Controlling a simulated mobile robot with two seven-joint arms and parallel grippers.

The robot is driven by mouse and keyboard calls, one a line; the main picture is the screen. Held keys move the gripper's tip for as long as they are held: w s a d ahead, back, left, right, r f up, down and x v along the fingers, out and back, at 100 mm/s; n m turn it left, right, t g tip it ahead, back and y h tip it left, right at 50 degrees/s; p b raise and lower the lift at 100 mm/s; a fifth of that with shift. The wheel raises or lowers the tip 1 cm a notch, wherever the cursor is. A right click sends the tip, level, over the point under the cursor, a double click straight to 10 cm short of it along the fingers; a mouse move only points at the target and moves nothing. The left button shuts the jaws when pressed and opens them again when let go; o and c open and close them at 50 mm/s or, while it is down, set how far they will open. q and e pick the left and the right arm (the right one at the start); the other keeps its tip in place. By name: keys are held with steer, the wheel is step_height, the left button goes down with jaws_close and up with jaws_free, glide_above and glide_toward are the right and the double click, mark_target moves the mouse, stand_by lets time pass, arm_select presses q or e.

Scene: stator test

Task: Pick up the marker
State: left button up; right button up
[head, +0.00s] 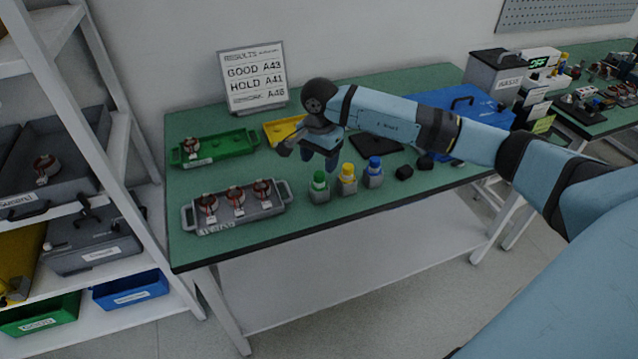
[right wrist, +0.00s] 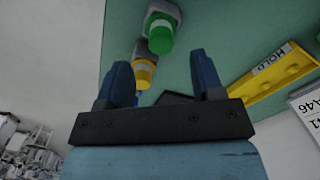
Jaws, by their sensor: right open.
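Three capped markers stand upright in a row near the table's front edge in the head view: green-capped (head: 319,185), yellow-capped (head: 347,178) and blue-capped (head: 374,172). Each has a grey lower part. My right gripper (head: 319,158) is above and just behind the green one, pointing down, open and empty. In the right wrist view, the yellow cap (right wrist: 143,73) shows between the fingers of my right gripper (right wrist: 161,72), and the green cap (right wrist: 160,36) lies beyond them. The blue-capped one is mostly hidden there. My left gripper is not in view.
A grey tray (head: 212,227) with several copper-wound parts lies left of the markers. A green tray (head: 240,146) and a yellow tray (head: 270,131) are behind. Small black blocks (head: 404,172) sit to the right. A results sign (head: 253,77) stands at the back.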

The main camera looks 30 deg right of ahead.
mark_target(320, 174)
steer(key=shift+f+p, duration=0.35)
steer(key=shift+f, duration=2.95)
steer(key=c, duration=1)
